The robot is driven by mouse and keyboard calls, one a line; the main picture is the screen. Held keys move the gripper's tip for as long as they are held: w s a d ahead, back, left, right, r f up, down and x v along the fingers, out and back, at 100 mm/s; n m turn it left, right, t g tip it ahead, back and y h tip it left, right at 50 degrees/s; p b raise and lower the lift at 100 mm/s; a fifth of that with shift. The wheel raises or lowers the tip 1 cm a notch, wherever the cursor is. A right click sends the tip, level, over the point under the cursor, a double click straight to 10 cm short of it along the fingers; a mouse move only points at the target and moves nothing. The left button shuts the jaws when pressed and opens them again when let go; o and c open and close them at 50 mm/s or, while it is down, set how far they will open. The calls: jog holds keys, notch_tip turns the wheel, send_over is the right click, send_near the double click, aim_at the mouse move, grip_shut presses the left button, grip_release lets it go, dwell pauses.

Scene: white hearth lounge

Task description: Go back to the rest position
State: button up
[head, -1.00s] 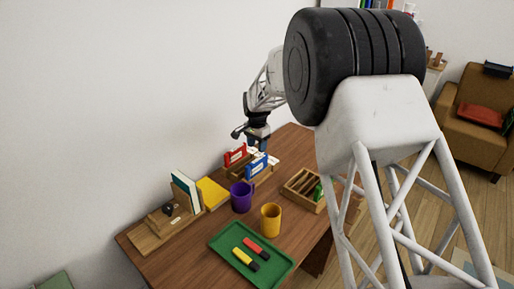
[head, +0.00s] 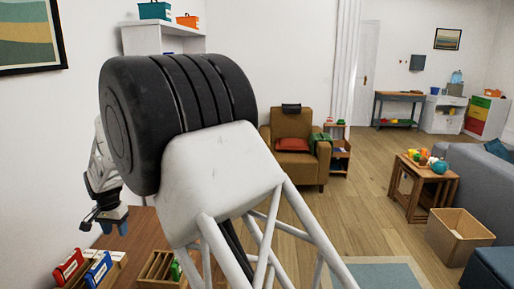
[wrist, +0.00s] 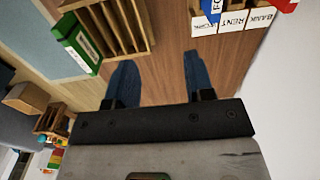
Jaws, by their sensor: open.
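My gripper (head: 112,219) is in the air above the left part of the wooden desk (head: 136,236) in the head view. In the wrist view its two blue fingers (wrist: 161,80) stand wide apart, with only bare brown desk top between them. Nothing is held. A wooden rack with labelled slots (wrist: 232,23), two labels reading RENT and BANK, is at the top right there. A red binder-like box (head: 68,267) and a blue one (head: 98,270) stand in the head view below the gripper, apart from it.
An armchair (head: 293,140), a low table (head: 424,176) and an open carton (head: 459,235) stand farther off. The floor between is clear.

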jog(key=s+d+r, duration=0.1)
jog(key=d+r, duration=0.5)
jog(key=d, duration=0.8)
jog(key=s+d+r+t, duration=0.15)
jog(key=d+r, duration=0.45)
jog(key=d, duration=0.7)
jog(key=s+d+r+g, duration=0.15)
jog(key=d+r, duration=0.35)
jog(key=d, duration=0.9)
jog(key=s+d+r+t, duration=0.2)
jog(key=s+d, duration=1.1)
jog(key=d, duration=0.4)
jog(key=s+d+f, duration=0.2)
jog(key=s+d, duration=0.3)
jog(key=s, duration=0.3)
jog(key=s+d+f, duration=0.2)
jog(key=s+d, duration=0.4)
jog(key=s, duration=0.3)
jog(key=shift+s+d+f, duration=0.15)
jog(key=shift+s+d, duration=0.1)
